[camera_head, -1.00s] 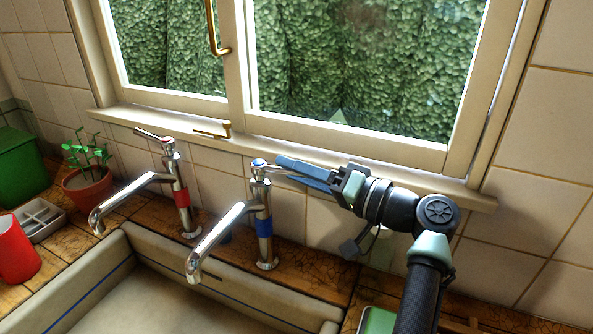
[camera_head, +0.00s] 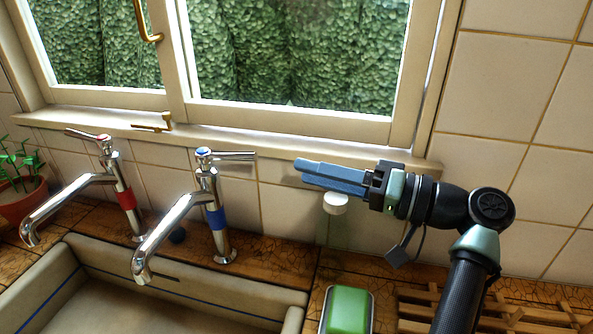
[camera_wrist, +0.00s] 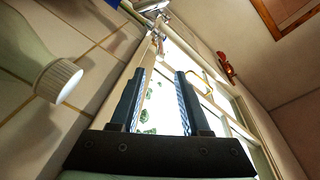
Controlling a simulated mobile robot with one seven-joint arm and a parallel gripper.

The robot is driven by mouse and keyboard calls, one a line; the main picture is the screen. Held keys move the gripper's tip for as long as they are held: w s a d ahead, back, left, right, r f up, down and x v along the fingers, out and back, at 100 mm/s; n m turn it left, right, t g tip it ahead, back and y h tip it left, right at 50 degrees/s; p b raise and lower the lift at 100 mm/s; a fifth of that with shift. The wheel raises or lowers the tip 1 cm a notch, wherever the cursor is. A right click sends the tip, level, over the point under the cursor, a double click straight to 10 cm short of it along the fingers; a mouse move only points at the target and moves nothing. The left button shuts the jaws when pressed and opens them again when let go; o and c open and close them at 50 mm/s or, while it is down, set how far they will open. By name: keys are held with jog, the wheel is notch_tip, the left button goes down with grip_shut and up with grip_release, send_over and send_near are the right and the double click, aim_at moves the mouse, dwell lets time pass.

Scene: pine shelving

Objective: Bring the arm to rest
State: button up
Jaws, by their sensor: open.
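My gripper (camera_head: 299,169) is at the right of the head view, raised above the counter, with its blue fingers pointing left toward the taps. In the wrist view its two fingers (camera_wrist: 160,76) stand apart with nothing between them. The blue-banded tap (camera_head: 213,208) is to the left of the fingertips. Its lever (camera_head: 233,156) points right, and a gap separates it from the fingers. A bottle with a white cap (camera_head: 335,203) stands just below and behind the fingers. The cap also shows large at the left of the wrist view (camera_wrist: 58,81).
A red-banded tap (camera_head: 123,195) stands further left over the sink (camera_head: 150,277). A potted plant (camera_head: 20,205) is at the left edge. A green sponge-like block (camera_head: 347,310) and a wooden rack (camera_head: 425,298) are below the arm. The window sill (camera_head: 290,148) runs behind.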

jog(key=shift+d, duration=0.1)
jog(key=w+a+r+m+t+h+p, duration=0.1)
jog(key=w+a+r+t+h+p, duration=0.1)
jog(key=w+r+t+h+p, duration=0.3)
jog(key=s+r+t+h, duration=0.3)
jog(key=r+t+h, duration=0.3)
jog(key=r, duration=0.7)
jog(key=s+r+m+t+h+p, duration=0.1)
jog(key=s+r+t+h, duration=0.4)
jog(key=s+r+t, duration=0.5)
jog(key=s+d+r+p, duration=0.1)
jog(key=s+r, duration=0.7)
jog(key=s, duration=0.1)
jog(key=shift+r+m+h, duration=0.3)
jog(key=shift+m+h, duration=0.1)
jog(key=shift+w, duration=0.1)
